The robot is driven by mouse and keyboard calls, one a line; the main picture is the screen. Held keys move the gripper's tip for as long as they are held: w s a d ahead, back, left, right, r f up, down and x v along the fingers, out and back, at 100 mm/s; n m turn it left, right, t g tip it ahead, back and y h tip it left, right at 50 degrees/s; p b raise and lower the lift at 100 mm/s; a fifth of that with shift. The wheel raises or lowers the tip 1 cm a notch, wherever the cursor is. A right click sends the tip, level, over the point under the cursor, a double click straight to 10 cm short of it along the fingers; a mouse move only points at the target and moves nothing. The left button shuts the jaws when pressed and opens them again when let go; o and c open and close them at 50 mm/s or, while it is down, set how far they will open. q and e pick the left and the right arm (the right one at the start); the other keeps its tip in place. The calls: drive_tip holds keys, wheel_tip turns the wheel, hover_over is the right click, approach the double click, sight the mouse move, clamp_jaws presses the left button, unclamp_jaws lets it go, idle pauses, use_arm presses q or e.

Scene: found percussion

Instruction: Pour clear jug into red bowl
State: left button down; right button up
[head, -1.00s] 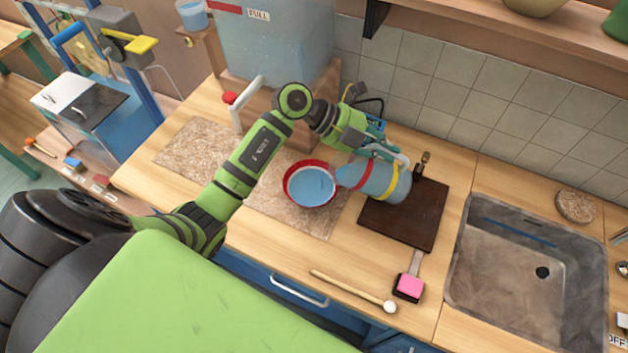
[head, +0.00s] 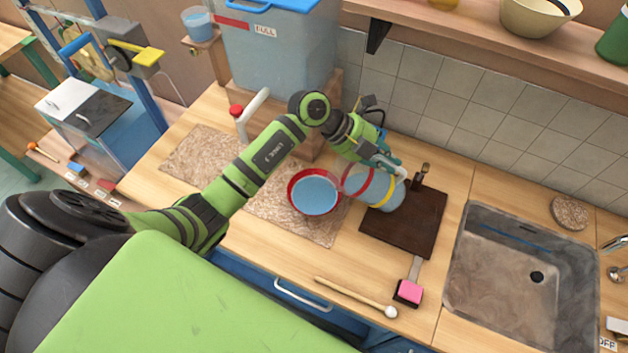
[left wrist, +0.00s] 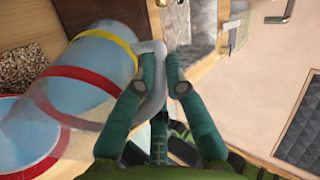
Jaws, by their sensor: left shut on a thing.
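The clear jug (head: 385,193) has a red band and a yellow band and holds blue liquid. It is tilted on its side, its mouth toward the left at the right rim of the red bowl (head: 293,197). The bowl stands on a speckled mat and has blue liquid inside. My left gripper (head: 392,165) is shut on the jug's handle. The left wrist view shows the fingers (left wrist: 163,75) around the pale handle, the jug (left wrist: 90,85) lying over to the left, and part of the bowl at the left edge. My right gripper is not in view.
A dark board (head: 420,220) lies under and right of the jug. A pink-topped brush (head: 409,291) and a mallet (head: 355,297) lie in front. A sink (head: 520,270) is at right. A large tank (head: 270,55) with a tap stands behind.

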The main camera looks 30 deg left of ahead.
use_arm(q)
drive_tip(key=shift+w+d+r+y+b, duration=0.15)
drive_tip(key=shift+w+d+y+b, duration=0.05)
drive_tip(key=shift+d+y, duration=0.15)
drive_tip(key=shift+w+d+r+y+b, duration=0.15)
drive_tip(key=shift+d+y+b, duration=0.05)
drive_tip(key=shift+d+y, duration=0.15)
drive_tip(key=shift+d+f+g, duration=0.2)
drive_tip(key=shift+d+g, duration=0.05)
drive_tip(key=shift+g, duration=0.05)
drive_tip(key=shift+s+y, duration=0.1)
drive_tip(key=shift+y, duration=0.2)
drive_tip(key=shift+w+d+y, duration=0.2)
drive_tip(key=shift+y, duration=0.3)
drive_tip(key=w+d+f+g+y+b, duration=0.2)
drive_tip(key=d+f+g+y+b, duration=0.1)
drive_tip(key=d+y+b, duration=0.3)
drive_tip(key=shift+w+d+y, duration=0.25)
drive_tip(key=shift+w+y, duration=0.05)
drive_tip(key=shift+y, duration=0.1)
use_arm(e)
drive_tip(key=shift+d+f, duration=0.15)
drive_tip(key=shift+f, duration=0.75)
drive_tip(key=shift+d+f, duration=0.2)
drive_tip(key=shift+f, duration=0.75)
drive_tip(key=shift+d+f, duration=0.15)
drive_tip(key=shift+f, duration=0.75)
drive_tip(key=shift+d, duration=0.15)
